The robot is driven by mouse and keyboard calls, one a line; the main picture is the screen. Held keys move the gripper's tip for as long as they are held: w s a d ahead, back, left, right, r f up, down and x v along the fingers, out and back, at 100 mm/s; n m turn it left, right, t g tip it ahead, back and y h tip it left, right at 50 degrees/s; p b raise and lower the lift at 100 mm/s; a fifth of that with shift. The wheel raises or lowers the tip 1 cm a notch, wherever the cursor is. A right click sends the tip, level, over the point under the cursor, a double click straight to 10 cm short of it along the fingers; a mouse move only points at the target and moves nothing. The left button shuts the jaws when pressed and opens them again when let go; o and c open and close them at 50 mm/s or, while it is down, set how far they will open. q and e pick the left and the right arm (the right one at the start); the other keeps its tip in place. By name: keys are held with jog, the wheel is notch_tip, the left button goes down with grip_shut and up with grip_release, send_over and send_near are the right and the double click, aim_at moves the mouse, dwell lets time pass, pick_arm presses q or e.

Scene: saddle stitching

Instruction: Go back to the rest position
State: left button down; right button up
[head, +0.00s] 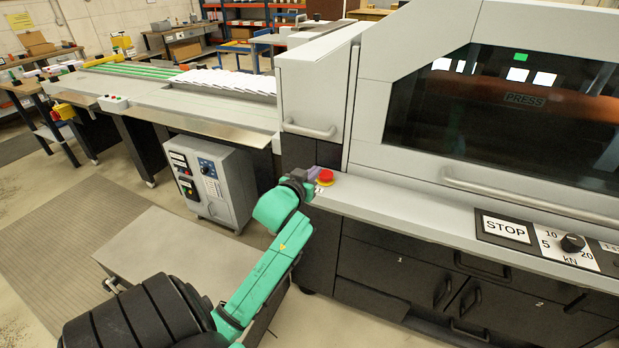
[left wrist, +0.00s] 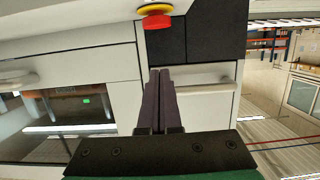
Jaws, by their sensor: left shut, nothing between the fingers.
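My left gripper (head: 312,172) reaches over the left end of the press machine's ledge, its green arm coming up from the bottom. It is right beside the red button (head: 326,175); the head view does not show whether they touch. In the left wrist view the two dark fingers (left wrist: 160,74) are together with nothing between them. The red button on its yellow base (left wrist: 157,20) shows there beyond the fingertips, with a gap between. My right gripper is not in view.
The press (head: 430,205) with its window, handles and STOP panel (head: 506,229) fills the right. A grey control cabinet (head: 212,180) stands left of the arm. A long feeder table (head: 190,98) with paper runs behind. Floor is open at the left.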

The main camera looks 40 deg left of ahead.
pick_arm(q)
jog(key=v, duration=0.2)
jog(key=shift+s+d+r, duration=0.1)
jog(key=shift+s+r, duration=0.1)
jog(key=shift+s, duration=0.15)
